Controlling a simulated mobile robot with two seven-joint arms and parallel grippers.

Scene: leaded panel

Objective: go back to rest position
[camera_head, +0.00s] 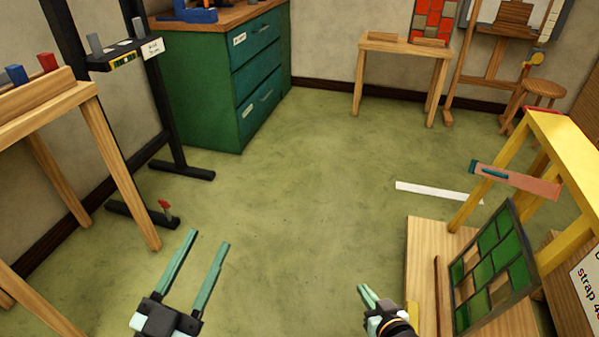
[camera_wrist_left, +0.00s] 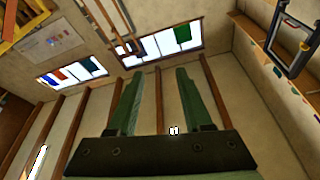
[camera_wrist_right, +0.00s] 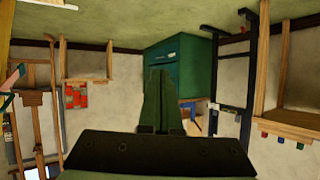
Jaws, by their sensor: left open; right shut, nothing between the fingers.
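My left gripper (camera_head: 205,258) is at the bottom left of the head view, over the green floor. Its two fingers are spread wide and empty. In the left wrist view the left gripper (camera_wrist_left: 155,90) shows parted fingers against a wall with coloured windows. My right gripper (camera_head: 367,290) is at the bottom centre of the head view, just left of the wooden board. Its fingers are together with nothing between them. In the right wrist view the right gripper (camera_wrist_right: 158,85) shows its fingers closed, with the room appearing upside down behind them.
A green leaded panel (camera_head: 492,265) leans upright on a wooden board (camera_head: 425,240) at the right. A yellow stand (camera_head: 566,140) is beside it. A wooden table (camera_head: 85,100) and black rack (camera_head: 170,120) stand left, a green cabinet (camera_head: 215,85) behind. The middle floor is clear.

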